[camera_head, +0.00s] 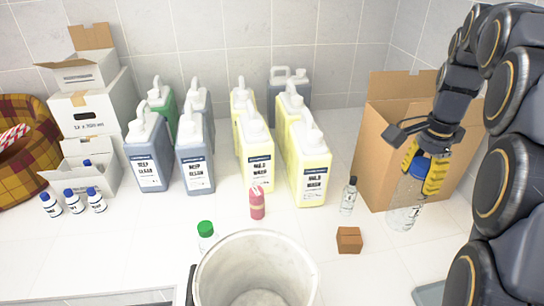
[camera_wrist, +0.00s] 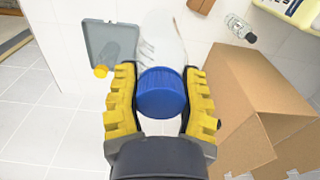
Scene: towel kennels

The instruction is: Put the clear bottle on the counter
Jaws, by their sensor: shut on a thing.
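The clear bottle (camera_head: 404,212) has a blue cap and stands nearly upright, slightly tilted, in front of the open cardboard box. My gripper (camera_head: 423,172) is above it, with its yellow fingers shut on the bottle around the blue cap. In the wrist view, my gripper (camera_wrist: 160,97) has a finger on each side of the cap of the clear bottle (camera_wrist: 163,40). The bottle's base is close to the white counter (camera_head: 375,240); I cannot tell whether it touches. The fingers hide part of the bottle's upper end.
The cardboard box (camera_head: 382,150) is close behind the bottle. A small black-capped bottle (camera_head: 348,197) and a brown block (camera_head: 349,239) are to its left. A grey bucket (camera_head: 210,275) is at the front. Several large jugs (camera_head: 308,170) line the back. A grey tray (camera_wrist: 110,45) shows in the wrist view.

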